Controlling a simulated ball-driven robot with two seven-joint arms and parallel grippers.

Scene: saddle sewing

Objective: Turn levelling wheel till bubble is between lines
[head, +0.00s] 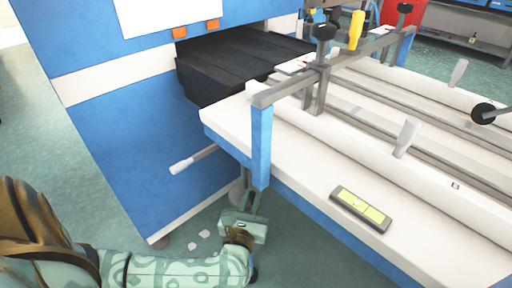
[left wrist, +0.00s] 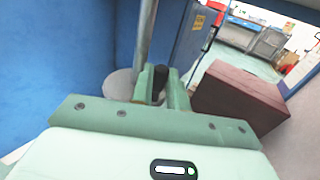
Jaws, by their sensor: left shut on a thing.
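The spirit level (head: 375,214), a dark bar with a yellow-green vial, lies on the white table top near its front edge. Its bubble and lines are too small to read surely. My left gripper (head: 252,197) is low beside the blue table leg, under the table edge. In the left wrist view its two green fingers (left wrist: 161,86) are shut on a dark upright knob (left wrist: 160,77). I cannot tell whether this knob is part of the levelling wheel; no full wheel rim shows. My right gripper is not in view.
The blue machine (head: 120,120) stands left of the table (head: 310,172), with a white-tipped lever (head: 182,165) sticking out. A grey post (left wrist: 145,35) and a pale round foot (left wrist: 119,84) are close to my left fingers. A brown box (left wrist: 238,98) stands to their right.

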